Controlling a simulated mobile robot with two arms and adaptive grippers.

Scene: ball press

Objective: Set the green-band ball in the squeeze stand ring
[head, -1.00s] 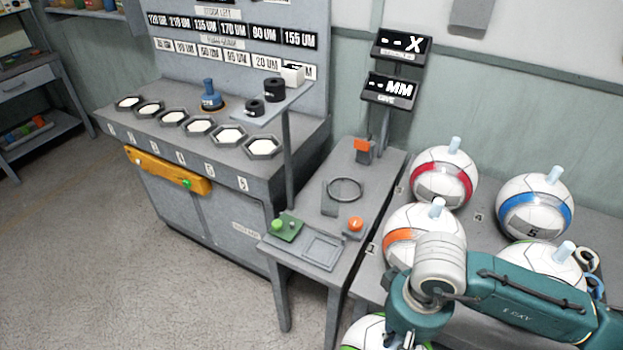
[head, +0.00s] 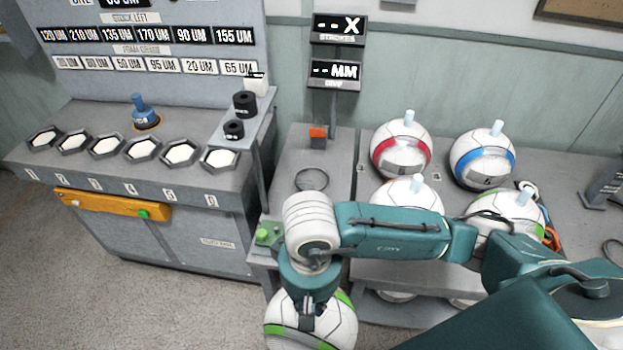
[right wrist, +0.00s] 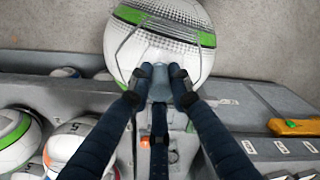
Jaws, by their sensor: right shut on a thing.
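A white ball with a green band (head: 278,325) hangs under my right gripper (head: 311,305) at the bottom of the head view, in front of the stand table. The squeeze stand ring (head: 311,179) lies empty on the narrow grey table, beyond my right arm. The arm hides part of that table. My left gripper is not in view.
Balls with red (head: 401,148), blue (head: 484,158) and green bands (head: 510,212) sit on the right bench; an orange-band one is mostly hidden by my arm. The bench with hexagonal dishes (head: 142,148) and a raised shelf (head: 244,120) stand left of the ring.

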